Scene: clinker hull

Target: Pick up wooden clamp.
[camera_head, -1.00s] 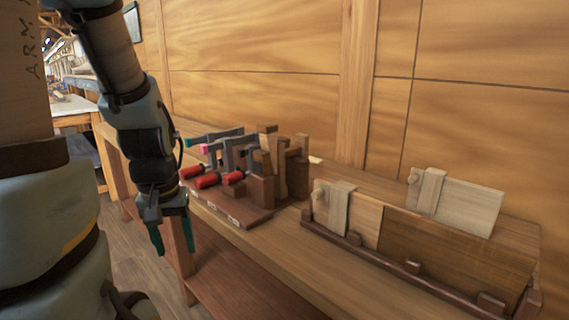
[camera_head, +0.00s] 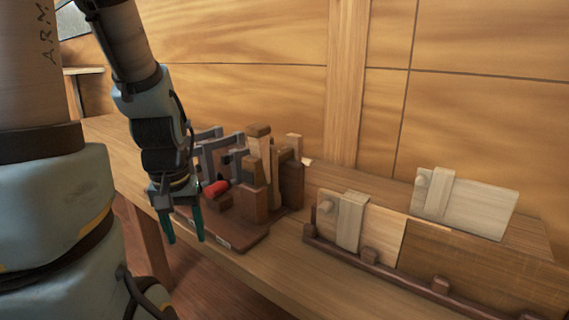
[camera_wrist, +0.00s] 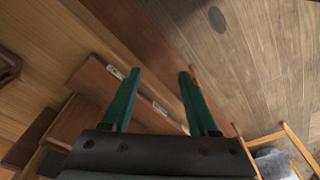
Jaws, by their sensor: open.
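Several upright wooden clamp-like pieces (camera_head: 258,160) stand on a dark wooden rack board (camera_head: 240,241) on the bench. I cannot tell which of them is the wooden clamp. My gripper (camera_head: 185,239) is open and empty, pointing down at the left front of the rack. In the wrist view, its green fingers (camera_wrist: 158,73) are spread above the bench's front edge, with the rack board (camera_wrist: 92,92) and its small labels beneath and left. My arm hides part of the rack's left side.
Grey metal clamps, one with a red handle (camera_head: 216,188), stand beside the wooden pieces. Boards with wooden blocks (camera_head: 352,222) stand on the bench (camera_head: 285,262) to the right. Floor (camera_wrist: 235,50) lies before the bench; a wooden frame (camera_wrist: 290,135) shows lower right.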

